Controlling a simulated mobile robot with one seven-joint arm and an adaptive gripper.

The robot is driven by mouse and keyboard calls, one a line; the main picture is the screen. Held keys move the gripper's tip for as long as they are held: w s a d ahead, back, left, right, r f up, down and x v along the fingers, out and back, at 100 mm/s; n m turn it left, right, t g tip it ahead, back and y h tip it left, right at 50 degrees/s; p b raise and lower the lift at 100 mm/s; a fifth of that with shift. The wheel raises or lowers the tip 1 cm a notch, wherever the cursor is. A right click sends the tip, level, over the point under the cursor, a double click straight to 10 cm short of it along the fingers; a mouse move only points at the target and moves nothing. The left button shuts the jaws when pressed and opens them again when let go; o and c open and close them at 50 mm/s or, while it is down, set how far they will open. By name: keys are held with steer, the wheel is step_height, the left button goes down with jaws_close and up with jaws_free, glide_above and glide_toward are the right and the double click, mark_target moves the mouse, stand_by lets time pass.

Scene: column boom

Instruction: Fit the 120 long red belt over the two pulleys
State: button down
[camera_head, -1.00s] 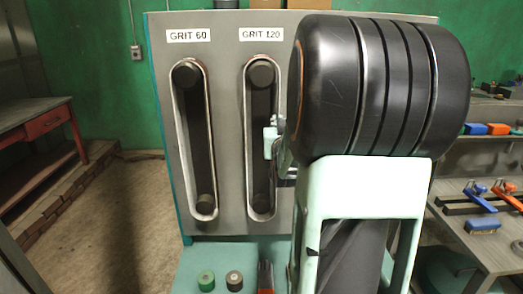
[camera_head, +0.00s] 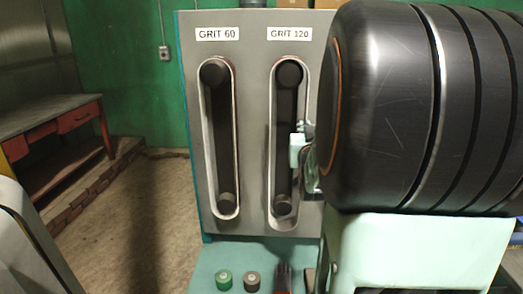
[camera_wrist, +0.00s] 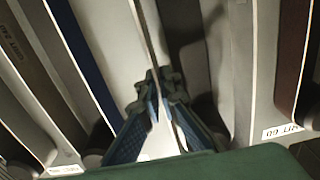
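The GRIT 120 slot (camera_head: 270,170) is in the grey panel in the head view, with a dark upper pulley (camera_head: 289,74) and a dark lower pulley (camera_head: 283,206). In the wrist view my gripper (camera_wrist: 154,80) has its blue-padded fingertips close together around a thin, edge-on strip (camera_wrist: 146,30), which runs up out of the frame and down between the fingers. The strip looks pale and dark, not clearly red, so I cannot tell which belt it is. In the head view my arm hides most of the gripper, at the slot's right edge.
The GRIT 60 slot (camera_head: 211,150) is to the left. A blue strip (camera_wrist: 85,60) and a dark reddish strip (camera_wrist: 293,50) flank my gripper.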

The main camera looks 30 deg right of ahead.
steer(key=b+v, duration=0.1)
steer(key=v, duration=0.3)
steer(key=shift+s+a+r, duration=0.1)
steer(key=shift+s+a, duration=0.05)
steer(key=shift+s, duration=0.15)
stand_by(0.5)
steer(key=shift+r, duration=0.1)
